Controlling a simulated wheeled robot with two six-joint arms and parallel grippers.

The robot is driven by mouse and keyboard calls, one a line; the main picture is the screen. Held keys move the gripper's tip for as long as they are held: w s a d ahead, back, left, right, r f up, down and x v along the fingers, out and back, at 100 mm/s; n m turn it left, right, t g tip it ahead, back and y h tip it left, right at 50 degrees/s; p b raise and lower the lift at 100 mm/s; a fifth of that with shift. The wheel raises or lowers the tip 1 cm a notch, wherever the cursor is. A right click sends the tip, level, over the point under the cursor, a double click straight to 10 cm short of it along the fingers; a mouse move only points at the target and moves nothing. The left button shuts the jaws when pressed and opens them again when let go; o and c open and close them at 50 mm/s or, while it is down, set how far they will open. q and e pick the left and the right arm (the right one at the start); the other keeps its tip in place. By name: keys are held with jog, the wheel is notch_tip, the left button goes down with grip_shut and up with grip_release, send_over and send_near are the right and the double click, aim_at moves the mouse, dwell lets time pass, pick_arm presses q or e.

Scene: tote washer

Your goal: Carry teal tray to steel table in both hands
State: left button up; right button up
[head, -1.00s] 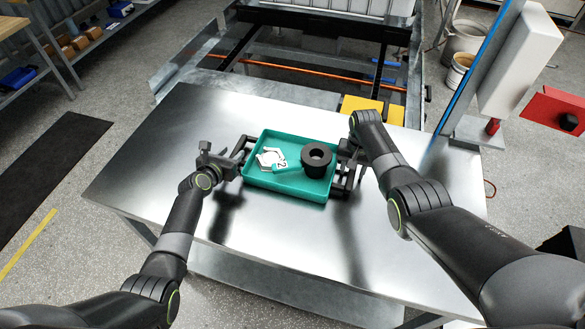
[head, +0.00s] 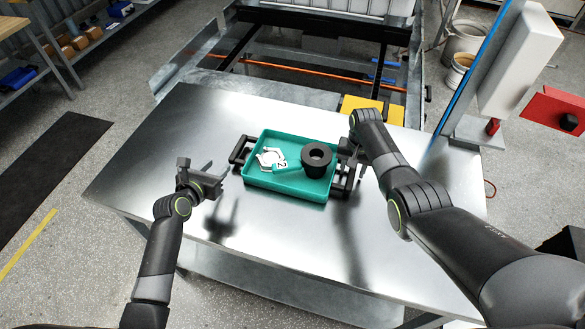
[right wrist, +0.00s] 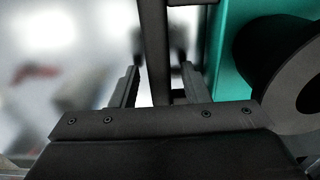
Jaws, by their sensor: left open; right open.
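The teal tray (head: 262,181) rests on the steel table (head: 150,160). My right gripper (head: 349,165) is at the right handle. In the right wrist view its open fingers (right wrist: 160,85) stand on either side of the dark handle bar (right wrist: 155,50), next to the tray wall (right wrist: 222,65).
A metal frame with dark rails (head: 300,60) stands behind the table, with a yellow block (head: 362,105) at its near edge. A blue-edged post (head: 480,65) rises at the right. The table's left part and front are clear.

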notch_tip(320, 180, up, 12)
jog(key=shift+f, duration=0.2)
pick_arm(q)
jog(key=shift+o, duration=0.2)
jog(key=o, duration=0.8)
jog(key=shift+c, duration=0.2)
jog(key=shift+f, duration=0.45)
jog(key=shift+s, duration=0.15)
pick_arm(e)
jog(key=shift+r, duration=0.1)
